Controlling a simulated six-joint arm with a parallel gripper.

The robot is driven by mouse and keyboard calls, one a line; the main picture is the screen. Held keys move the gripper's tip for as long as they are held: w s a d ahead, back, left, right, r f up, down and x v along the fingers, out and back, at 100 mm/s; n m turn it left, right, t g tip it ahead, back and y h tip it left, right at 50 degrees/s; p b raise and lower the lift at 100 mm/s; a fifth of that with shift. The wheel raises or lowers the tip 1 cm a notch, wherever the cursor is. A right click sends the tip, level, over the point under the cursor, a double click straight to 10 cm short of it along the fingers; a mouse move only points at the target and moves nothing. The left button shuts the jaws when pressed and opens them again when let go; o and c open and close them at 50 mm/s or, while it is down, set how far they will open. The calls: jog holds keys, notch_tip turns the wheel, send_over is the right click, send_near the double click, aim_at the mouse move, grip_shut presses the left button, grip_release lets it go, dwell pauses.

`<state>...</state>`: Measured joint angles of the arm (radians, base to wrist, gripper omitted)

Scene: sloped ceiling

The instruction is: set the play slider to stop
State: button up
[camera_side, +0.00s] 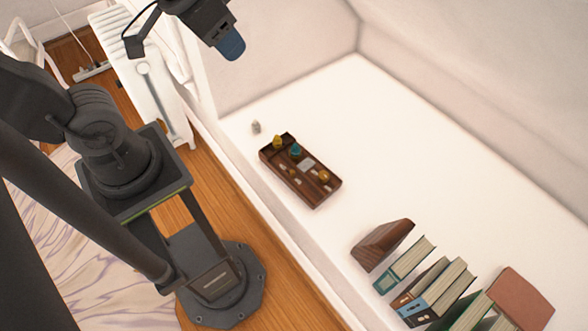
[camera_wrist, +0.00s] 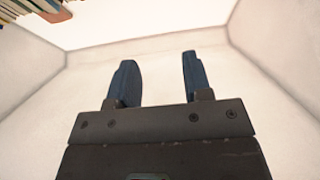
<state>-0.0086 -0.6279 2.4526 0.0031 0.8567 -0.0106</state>
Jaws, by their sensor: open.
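A dark brown wooden control box (camera_side: 300,170) lies on the white surface near the middle of the side view. On its top are a yellow knob (camera_side: 278,141), a teal knob (camera_side: 295,150), a pale plate (camera_side: 307,164) and small yellowish pieces in slots on its near half. Which of these is the play slider, and its labels, are too small to tell. My gripper (camera_side: 230,45) is high at the top of the side view, well above and apart from the box. In the wrist view its two blue fingers (camera_wrist: 156,80) are apart with nothing between them; the box is not in that view.
Books (camera_side: 440,287) and a brown wooden bookend (camera_side: 383,245) stand at the lower right of the white surface (camera_side: 440,170). A small grey object (camera_side: 256,127) lies just beyond the box. Pale walls and a sloped ceiling bound the back. The surface right of the box is clear.

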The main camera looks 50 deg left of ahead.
jog(key=w+a+f+g, duration=0.1)
jog(key=w+f+g, duration=0.1)
jog(key=w+f, duration=0.6)
jog(key=n+g, duration=0.3)
send_over(293, 171)
notch_tip(293, 171, down, 37)
notch_tip(293, 171, down, 13)
jog(key=shift+f, duration=0.15)
grip_shut()
